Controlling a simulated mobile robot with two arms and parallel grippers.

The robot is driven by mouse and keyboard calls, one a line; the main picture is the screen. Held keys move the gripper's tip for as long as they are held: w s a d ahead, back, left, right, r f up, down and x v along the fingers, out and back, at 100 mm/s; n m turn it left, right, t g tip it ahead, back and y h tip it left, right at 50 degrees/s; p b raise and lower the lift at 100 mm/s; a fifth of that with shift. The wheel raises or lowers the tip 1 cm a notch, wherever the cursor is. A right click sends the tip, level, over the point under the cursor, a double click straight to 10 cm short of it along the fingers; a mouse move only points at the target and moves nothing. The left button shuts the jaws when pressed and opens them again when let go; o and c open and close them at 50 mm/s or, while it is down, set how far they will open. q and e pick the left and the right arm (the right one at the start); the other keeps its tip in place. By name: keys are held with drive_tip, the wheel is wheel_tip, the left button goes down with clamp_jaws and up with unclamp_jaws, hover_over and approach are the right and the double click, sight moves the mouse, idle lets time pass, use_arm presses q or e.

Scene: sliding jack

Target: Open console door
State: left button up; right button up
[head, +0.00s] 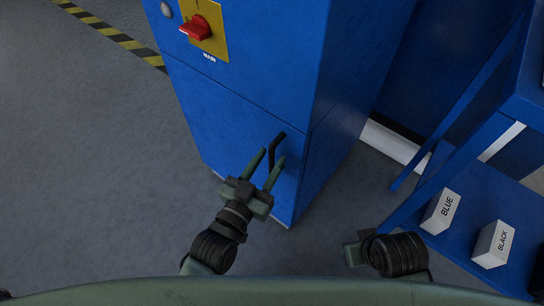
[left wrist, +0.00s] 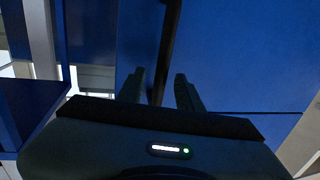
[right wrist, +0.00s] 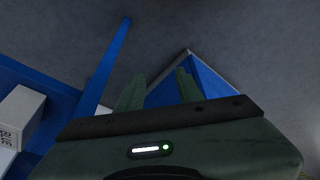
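The blue console (head: 240,110) stands in the middle of the head view, its lower front door (head: 215,125) flush with the body. A black bar handle (head: 277,150) sits near the door's right edge. My left gripper (head: 266,167) is open at the handle, with its two fingers pointing at the door. In the left wrist view the dark handle (left wrist: 168,50) runs down between the open fingers (left wrist: 160,88); I cannot tell whether they touch it. My right gripper (right wrist: 157,90) is open and empty in the right wrist view, low at the right of the head view.
A red switch (head: 196,28) on a yellow plate is on the console's upper front. A blue rack (head: 470,175) at the right holds white boxes marked BLUE (head: 441,211) and BLACK (head: 493,244). Grey floor (head: 90,170) at the left is clear.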

use_arm(q)
drive_tip(key=shift+x, duration=0.9)
clamp_jaws()
idle(0.8)
